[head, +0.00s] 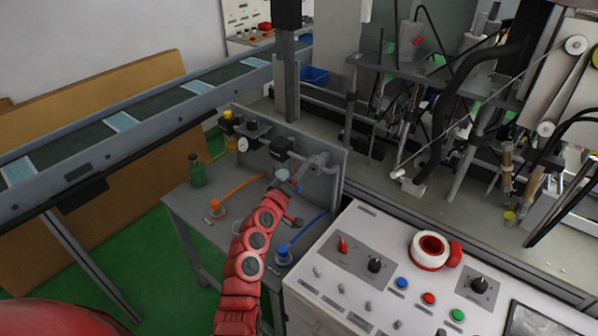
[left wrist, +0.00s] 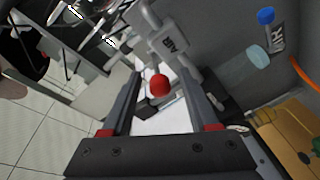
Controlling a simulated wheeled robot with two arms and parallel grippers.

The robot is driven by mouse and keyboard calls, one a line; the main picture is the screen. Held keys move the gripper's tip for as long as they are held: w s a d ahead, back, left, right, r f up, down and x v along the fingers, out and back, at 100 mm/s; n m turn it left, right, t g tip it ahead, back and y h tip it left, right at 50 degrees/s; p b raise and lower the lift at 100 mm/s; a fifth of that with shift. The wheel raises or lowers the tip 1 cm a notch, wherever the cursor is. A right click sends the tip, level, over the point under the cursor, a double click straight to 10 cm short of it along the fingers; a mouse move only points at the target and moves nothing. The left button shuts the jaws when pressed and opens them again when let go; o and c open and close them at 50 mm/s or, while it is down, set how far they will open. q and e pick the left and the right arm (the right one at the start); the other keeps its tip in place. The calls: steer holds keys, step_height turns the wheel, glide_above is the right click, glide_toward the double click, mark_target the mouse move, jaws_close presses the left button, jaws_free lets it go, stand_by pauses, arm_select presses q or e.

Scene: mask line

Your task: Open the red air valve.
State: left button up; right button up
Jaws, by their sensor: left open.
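My left gripper (left wrist: 162,74) is open, with one finger on each side of the knob in the picture. I cannot tell whether either finger touches it. In the head view my left gripper (head: 311,167) is at the grey panel (head: 325,196) over the small table. The knob is not clear there, and my arm partly covers that area. My right gripper is not in view.
A white control console (head: 330,285) is close on the right. A conveyor (head: 120,125) runs behind on the left.

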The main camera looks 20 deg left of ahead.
arm_select(q)
jaws_close()
stand_by(1.4)
